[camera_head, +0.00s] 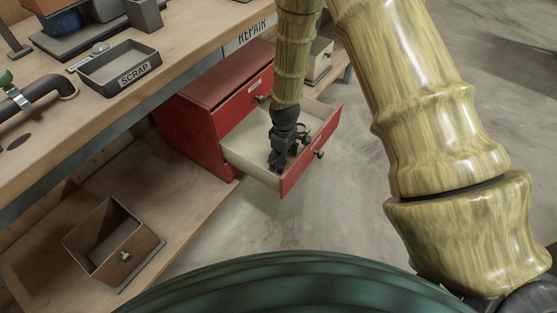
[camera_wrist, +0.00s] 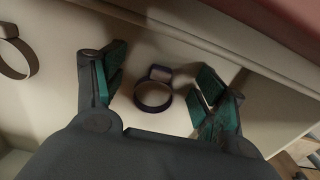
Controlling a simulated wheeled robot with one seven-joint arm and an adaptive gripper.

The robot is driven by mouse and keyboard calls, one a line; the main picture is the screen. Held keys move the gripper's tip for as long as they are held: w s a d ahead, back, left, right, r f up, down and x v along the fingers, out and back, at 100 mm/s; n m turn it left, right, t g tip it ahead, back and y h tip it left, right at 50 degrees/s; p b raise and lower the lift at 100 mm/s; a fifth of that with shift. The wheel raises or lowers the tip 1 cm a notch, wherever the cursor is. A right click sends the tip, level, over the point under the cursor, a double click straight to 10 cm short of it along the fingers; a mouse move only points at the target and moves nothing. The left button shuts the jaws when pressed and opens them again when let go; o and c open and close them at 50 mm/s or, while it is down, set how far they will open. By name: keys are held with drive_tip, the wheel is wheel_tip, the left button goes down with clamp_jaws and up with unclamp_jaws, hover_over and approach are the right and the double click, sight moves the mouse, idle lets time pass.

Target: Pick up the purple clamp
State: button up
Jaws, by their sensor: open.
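A dark ring-shaped clamp (camera_wrist: 153,97) with a small square lug lies on the pale drawer floor in the wrist view, between my open fingers; its tint looks dull purple. My gripper (camera_wrist: 156,92) is open and empty, with its green-padded fingers on either side of the clamp and apart from it. In the head view my gripper (camera_head: 280,163) reaches down into the open red drawer (camera_head: 311,158) and hides most of what lies there. A second ring-shaped clamp (camera_wrist: 17,58), greyish-brown, lies at the left edge of the wrist view.
The drawer's pale walls (camera_head: 247,165) stand close around my gripper. The red cabinet (camera_head: 203,115) is behind. A workbench (camera_head: 178,35) with a SCRAP tray (camera_head: 118,70) is at the upper left. An open box (camera_head: 112,240) sits on the lower shelf. Floor at right is clear.

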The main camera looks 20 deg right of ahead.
drive_tip(key=c, duration=1.1)
drive_tip(key=shift+o, duration=0.2)
drive_tip(key=shift+r, duration=0.1)
